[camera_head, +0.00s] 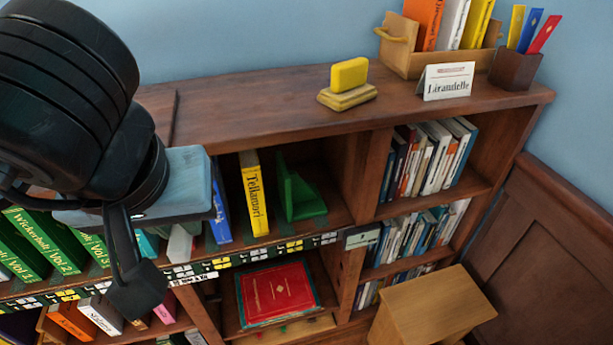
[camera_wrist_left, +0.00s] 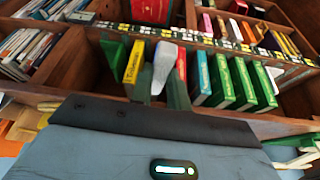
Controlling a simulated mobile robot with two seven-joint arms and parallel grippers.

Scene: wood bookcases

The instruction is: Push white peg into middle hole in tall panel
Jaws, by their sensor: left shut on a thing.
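I see no tall panel with holes, and nothing I can clearly name as a white peg. My left gripper (camera_head: 137,283) hangs in front of the bookcase's upper shelf in the head view. Its fingers show small in the left wrist view (camera_wrist_left: 158,92). They are shut on a pale white thing (camera_wrist_left: 164,64), whose far end points toward the row of books. A white shape (camera_head: 181,244) shows just right of the gripper in the head view; I cannot tell whether it is the same thing. My right gripper is not in view.
The wooden bookcase (camera_head: 240,97) holds green books (camera_head: 62,240), a blue book (camera_head: 219,208), a yellow book (camera_head: 254,194) and a green bookend (camera_head: 299,193). A red book (camera_head: 277,292) lies below. A yellow block (camera_head: 349,74) stands on top. A wooden stool (camera_head: 436,303) is at lower right.

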